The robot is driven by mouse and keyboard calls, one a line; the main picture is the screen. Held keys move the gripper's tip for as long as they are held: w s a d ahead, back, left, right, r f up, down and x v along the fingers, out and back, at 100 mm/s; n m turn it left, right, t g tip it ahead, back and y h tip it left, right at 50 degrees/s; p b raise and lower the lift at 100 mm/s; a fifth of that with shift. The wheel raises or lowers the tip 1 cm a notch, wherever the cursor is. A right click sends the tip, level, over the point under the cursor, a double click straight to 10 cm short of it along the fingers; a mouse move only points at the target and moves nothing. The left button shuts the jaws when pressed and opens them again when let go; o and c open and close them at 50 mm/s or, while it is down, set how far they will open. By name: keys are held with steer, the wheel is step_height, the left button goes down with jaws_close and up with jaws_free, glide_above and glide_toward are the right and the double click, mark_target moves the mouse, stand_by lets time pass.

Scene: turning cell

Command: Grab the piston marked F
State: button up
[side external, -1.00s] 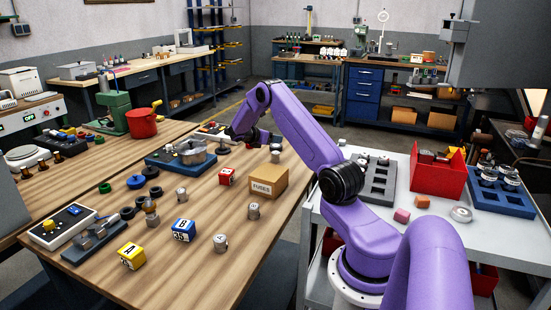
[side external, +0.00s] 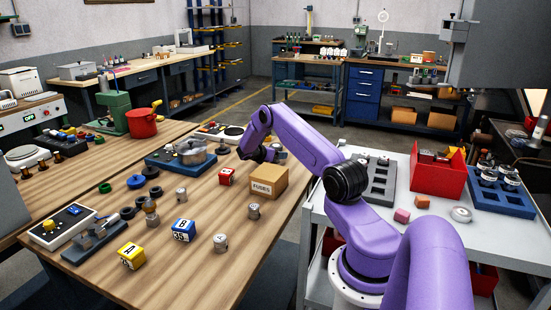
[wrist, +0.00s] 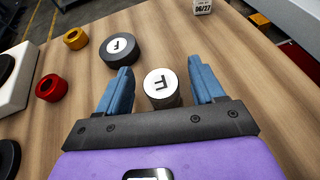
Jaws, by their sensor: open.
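The piston marked F (wrist: 160,84) is a grey metal cylinder with a white top bearing a black F. In the wrist view it stands between the two blue fingers of my open gripper (wrist: 160,67), with a gap on both sides. In the side external view my gripper (side external: 260,156) is low over the far right part of the wooden table (side external: 190,270), and largely hides the piston there. Other grey pistons stand nearer the camera: one right of centre (side external: 254,211), one at the front (side external: 220,242) and one farther left (side external: 181,194).
A black disc marked F (wrist: 118,48) lies close to the left finger. In the side external view a cardboard FUSES box (side external: 268,183) and a red cube (side external: 227,177) stand near the arm.

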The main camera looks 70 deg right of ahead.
steer(key=c, duration=1.1)
steer(key=shift+d+r, duration=0.1)
steer(key=shift+r, duration=0.05)
